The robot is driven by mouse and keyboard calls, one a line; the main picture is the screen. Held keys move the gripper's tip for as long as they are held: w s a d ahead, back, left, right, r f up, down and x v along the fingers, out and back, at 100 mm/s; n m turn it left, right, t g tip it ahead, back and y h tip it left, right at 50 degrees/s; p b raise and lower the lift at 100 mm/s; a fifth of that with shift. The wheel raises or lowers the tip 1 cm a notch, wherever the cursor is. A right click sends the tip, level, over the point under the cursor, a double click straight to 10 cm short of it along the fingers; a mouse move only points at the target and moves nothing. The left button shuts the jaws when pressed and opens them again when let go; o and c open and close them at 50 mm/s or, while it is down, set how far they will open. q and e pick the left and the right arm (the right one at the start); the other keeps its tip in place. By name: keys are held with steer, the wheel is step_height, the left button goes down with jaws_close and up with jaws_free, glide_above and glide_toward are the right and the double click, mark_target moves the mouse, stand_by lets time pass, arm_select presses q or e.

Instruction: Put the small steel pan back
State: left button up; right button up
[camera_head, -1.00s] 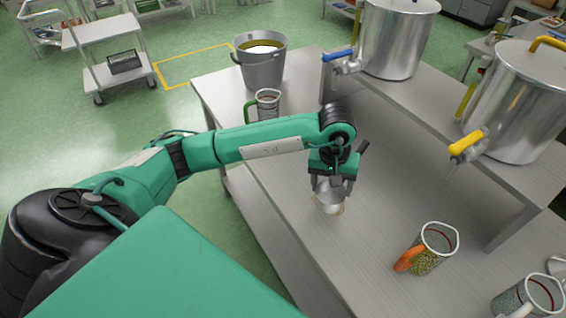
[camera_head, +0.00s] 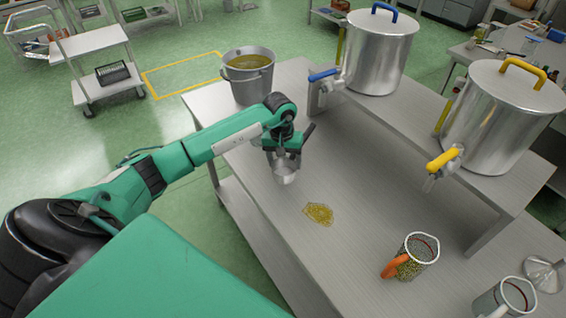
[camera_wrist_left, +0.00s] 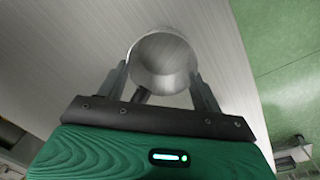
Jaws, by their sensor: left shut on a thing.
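The small steel pan (camera_head: 284,178) is in my left gripper (camera_head: 283,163), over the left part of the steel table (camera_head: 375,205). The left wrist view shows the pan's round, empty-looking inside (camera_wrist_left: 163,62) between the two fingers of the left gripper (camera_wrist_left: 162,85), which are shut on it. Whether the pan touches the table is hard to tell. A yellow-brown patch (camera_head: 318,213) lies on the table to the right of the pan. My right gripper is not in view.
A jug with an orange handle (camera_head: 417,255) and another jug (camera_head: 508,298) stand at the front right. A large pot with yellow liquid (camera_head: 248,78) stands at the far left corner. Two steel tanks (camera_head: 378,55) (camera_head: 500,120) stand on a raised shelf (camera_head: 420,135).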

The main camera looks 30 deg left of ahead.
mark_target(284, 171)
arm_select(q)
steer(key=shift+w+a+f+p, duration=0.1)
steer(key=shift+a+f+p, duration=0.1)
steer(key=shift+f+p, duration=0.5)
steer(key=shift+w+a+f+p, duration=0.15)
steer(key=shift+f+p, duration=0.35)
steer(key=shift+f, duration=0.35)
steer(key=shift+s+f, duration=0.1)
steer(key=shift+f, duration=0.1)
steer(key=shift+f, duration=0.1)
steer(key=shift+f+b, duration=0.1)
steer(key=shift+b, duration=0.2)
steer(key=o, duration=1.1)
